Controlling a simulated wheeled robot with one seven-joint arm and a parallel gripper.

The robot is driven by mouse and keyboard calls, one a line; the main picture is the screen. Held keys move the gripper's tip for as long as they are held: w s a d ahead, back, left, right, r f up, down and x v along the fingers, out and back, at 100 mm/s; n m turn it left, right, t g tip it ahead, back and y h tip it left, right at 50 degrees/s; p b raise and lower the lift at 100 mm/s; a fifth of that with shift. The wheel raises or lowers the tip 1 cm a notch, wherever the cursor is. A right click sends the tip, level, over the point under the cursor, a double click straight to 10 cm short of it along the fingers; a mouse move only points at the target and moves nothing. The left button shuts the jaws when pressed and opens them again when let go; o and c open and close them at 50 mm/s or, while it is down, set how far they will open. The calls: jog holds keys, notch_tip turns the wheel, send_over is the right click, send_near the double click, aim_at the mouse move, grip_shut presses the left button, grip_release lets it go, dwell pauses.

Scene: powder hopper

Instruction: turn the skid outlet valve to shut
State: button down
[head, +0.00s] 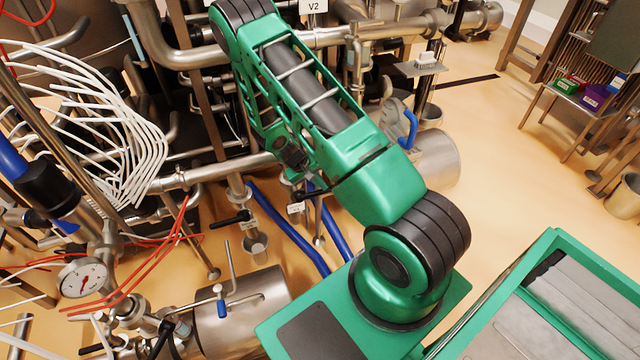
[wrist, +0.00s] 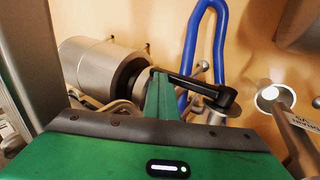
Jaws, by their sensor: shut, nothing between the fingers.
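In the wrist view a black lever handle (wrist: 195,86) runs from behind my gripper's finger to a dark pivot on a steel fitting at the right. I cannot read a label that names it as the skid outlet valve. My gripper (wrist: 161,82) is shut and empty, its green fingertip close to the left end of the lever; I cannot tell whether they touch. In the head view my green arm hides the gripper. A black valve handle (head: 231,219) with a white tag shows left of the arm there, and another handle (head: 312,196) is partly hidden beside the arm.
Blue hoses (head: 290,232) run along the floor below the pipes and also show behind the lever (wrist: 190,45). A steel motor-like cylinder (wrist: 92,75) is left of the finger. A pressure gauge (head: 83,277) and red and white lines crowd the left. Open floor lies at the right.

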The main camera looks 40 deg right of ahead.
aim_at(308, 194)
jog(key=shift+s+d+f, duration=0.5)
jog(key=shift+d+f, duration=0.1)
jog(key=shift+d, duration=0.05)
jog(key=shift+w, duration=0.1)
jog(key=shift+w+f, duration=0.15)
jog(key=shift+w, duration=0.1)
jog(key=shift+a, duration=0.1)
jog(key=shift+a+r, duration=0.3)
jog(key=shift+r, duration=0.15)
jog(key=w+a+r, duration=0.2)
jog(key=shift+r, duration=0.3)
jog(key=s+v, duration=0.1)
jog(key=v, duration=0.7)
jog(key=shift+d, duration=0.1)
